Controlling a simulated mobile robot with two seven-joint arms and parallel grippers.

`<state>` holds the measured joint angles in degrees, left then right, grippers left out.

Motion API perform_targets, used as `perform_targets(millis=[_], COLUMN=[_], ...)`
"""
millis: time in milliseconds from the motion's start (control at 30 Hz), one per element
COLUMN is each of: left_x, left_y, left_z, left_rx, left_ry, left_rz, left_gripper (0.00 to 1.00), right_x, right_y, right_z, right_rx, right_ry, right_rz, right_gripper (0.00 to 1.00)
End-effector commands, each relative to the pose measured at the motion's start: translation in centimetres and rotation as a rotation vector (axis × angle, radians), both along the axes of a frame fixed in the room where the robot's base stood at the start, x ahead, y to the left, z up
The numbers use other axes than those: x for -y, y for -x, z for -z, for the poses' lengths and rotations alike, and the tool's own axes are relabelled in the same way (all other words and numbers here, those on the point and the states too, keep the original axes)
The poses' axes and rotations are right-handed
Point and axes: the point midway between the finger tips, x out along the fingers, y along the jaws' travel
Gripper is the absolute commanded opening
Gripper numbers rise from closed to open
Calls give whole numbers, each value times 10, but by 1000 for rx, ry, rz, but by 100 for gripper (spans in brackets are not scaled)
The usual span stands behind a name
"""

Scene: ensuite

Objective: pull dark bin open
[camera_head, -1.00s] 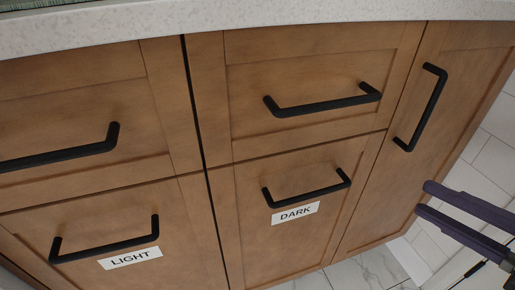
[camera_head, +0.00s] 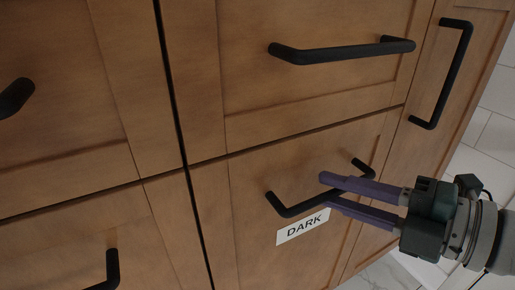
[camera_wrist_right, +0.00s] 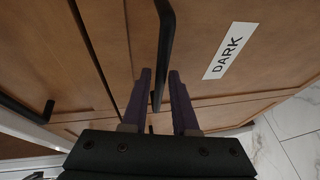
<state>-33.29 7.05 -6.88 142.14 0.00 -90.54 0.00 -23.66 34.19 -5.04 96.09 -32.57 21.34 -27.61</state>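The dark bin (camera_head: 255,235) is a brown wooden front with a white "DARK" label (camera_head: 303,227), and it looks closed, flush with its neighbours. Its black bar handle (camera_head: 287,211) sits just above the label. My right gripper (camera_head: 326,190) reaches in from the right with its purple fingers apart, partly covering the handle. In the right wrist view the handle (camera_wrist_right: 166,38) runs down between the open fingertips (camera_wrist_right: 159,74), with a gap visible beside it. The label (camera_wrist_right: 230,50) lies right of the fingers there. My left gripper is not in view.
A drawer with a black handle (camera_head: 342,53) is directly above. A tall door with an upright handle (camera_head: 443,75) is at the right. Another front's handle (camera_head: 112,268) shows at the lower left. Pale tiled floor (camera_head: 385,275) shows at the lower right.

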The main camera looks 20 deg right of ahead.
Motion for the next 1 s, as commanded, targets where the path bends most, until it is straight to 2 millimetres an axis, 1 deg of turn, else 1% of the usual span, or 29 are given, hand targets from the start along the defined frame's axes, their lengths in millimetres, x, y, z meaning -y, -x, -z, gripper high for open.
perform_targets(millis=[100,367,600,1000], left_x=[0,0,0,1], left_y=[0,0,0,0], left_z=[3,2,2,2], left_rx=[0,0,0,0], left_ry=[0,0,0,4], left_rz=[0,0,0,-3], left_gripper=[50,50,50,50], right_x=[-3,-3,-3,-3], right_y=[-6,-7,-6,-6], right_z=[1,1,1,1], right_rx=[0,-1,0,0], right_ry=[0,0,-1,-1], right_rz=[0,1,1,1], right_gripper=[27,27,0,0])
